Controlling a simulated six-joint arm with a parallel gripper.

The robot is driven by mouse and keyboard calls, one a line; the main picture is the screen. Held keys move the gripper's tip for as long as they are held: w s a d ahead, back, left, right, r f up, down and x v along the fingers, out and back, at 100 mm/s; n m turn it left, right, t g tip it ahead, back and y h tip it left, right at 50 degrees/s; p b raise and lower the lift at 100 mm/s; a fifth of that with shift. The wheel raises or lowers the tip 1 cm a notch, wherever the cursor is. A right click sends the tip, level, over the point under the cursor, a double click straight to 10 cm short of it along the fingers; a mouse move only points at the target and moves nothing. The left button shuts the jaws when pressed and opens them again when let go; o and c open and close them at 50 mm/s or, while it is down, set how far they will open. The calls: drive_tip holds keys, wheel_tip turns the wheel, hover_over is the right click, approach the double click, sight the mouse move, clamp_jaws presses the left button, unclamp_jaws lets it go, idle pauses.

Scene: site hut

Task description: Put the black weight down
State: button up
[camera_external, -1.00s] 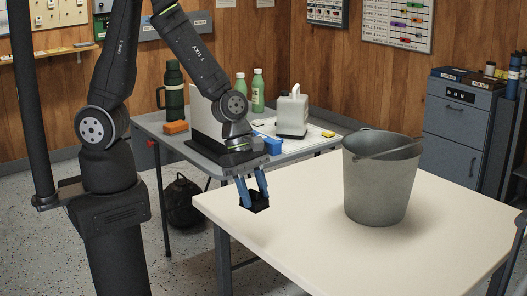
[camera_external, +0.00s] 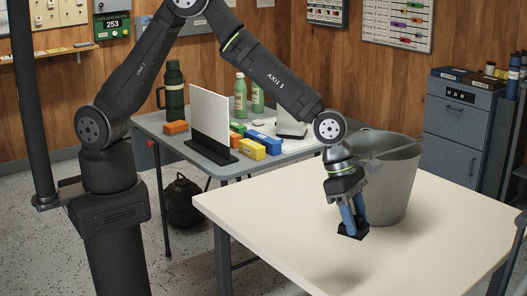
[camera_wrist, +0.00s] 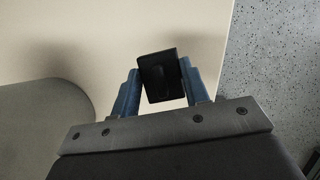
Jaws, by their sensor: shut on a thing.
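The black weight (camera_external: 353,232) is a small dark block between the blue fingers of my gripper (camera_external: 353,218). My gripper is shut on it and holds it in front of the metal bucket. In the wrist view the weight (camera_wrist: 158,77) sits between both fingertips of my gripper (camera_wrist: 160,88), slightly tilted, over the cream table top (camera_wrist: 95,30). A soft shadow lies on the table apart from the weight, so it appears to be above the surface. The cream table (camera_external: 290,225) also shows in the external view.
The grey bucket (camera_external: 400,190) stands on the table just behind my gripper; its edge (camera_wrist: 40,125) shows at left in the wrist view. The table's front and left are bare. A back table (camera_external: 165,125) holds colored blocks (camera_external: 252,149), a white panel (camera_external: 209,112) and bottles (camera_external: 240,95).

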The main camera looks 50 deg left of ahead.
drive_tip(key=w+d+f, duration=0.2)
drive_tip(key=w+d, duration=0.1)
drive_tip(key=d, duration=0.3)
drive_tip(key=shift+n+t, duration=0.3)
drive_tip(key=shift+n, duration=0.1)
wheel_tip(320, 180, down, 7)
drive_tip(key=shift+s+f, duration=0.1)
drive_tip(key=shift+s, duration=0.05)
drive_tip(key=o, duration=1.3)
drive_tip(key=shift+f, duration=0.15)
drive_tip(key=shift+c, duration=0.2)
drive_tip(key=v, duration=1.2)
